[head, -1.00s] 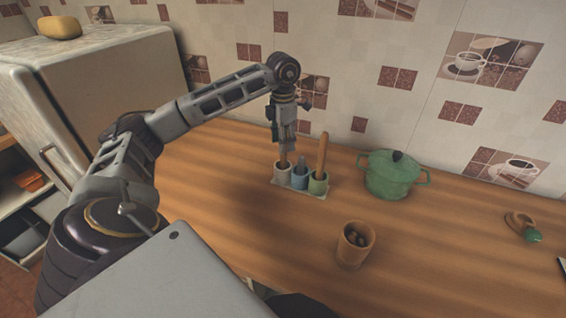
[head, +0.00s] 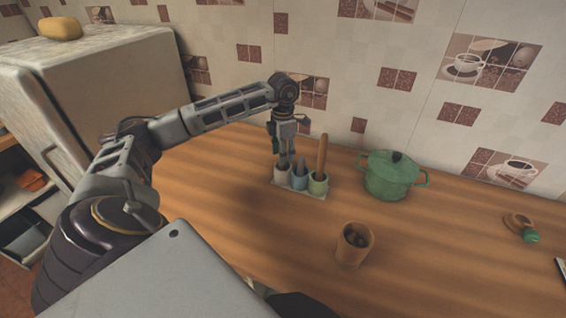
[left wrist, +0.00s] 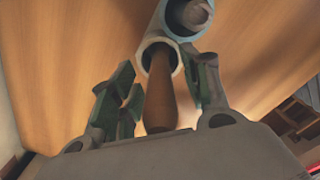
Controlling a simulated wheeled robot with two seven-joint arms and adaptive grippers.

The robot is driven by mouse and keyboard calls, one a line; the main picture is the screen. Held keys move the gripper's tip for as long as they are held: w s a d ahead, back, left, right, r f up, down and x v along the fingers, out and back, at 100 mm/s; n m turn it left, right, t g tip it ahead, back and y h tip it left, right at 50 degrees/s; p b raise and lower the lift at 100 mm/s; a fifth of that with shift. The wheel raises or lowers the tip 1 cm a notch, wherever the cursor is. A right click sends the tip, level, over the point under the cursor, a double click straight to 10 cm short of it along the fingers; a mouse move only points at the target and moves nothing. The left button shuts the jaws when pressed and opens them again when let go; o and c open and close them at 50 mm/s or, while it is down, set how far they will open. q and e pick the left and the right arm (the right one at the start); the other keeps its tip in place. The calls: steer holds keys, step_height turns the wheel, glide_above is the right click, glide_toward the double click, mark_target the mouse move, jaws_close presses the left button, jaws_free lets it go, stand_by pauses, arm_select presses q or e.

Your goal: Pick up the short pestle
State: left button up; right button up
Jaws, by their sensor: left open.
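The short pestle, a brown wooden handle (left wrist: 160,95), stands in the white cup (head: 282,178) at the left end of a row of three cups. The cup's pale rim also shows in the left wrist view (left wrist: 145,56). My left gripper (head: 284,152) points down just above this cup. It is open, with one green-grey finger on each side of the handle in the left wrist view; I see no clear contact. In the head view the gripper mostly hides the short pestle. My right gripper is not in view.
The blue cup (head: 299,183) holds a grey-blue item, and the green cup (head: 318,186) holds a tall wooden pestle (head: 322,155), close to my gripper's right. A green pot (head: 389,180) stands further right. A brown cup (head: 354,244) stands in front. The counter's left is clear.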

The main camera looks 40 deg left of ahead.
arm_select(q)
steer(key=shift+f, duration=0.1)
stand_by(0.4)
jaws_close()
steer(key=shift+r+b, duration=0.35)
steer(key=shift+r, duration=4.7)
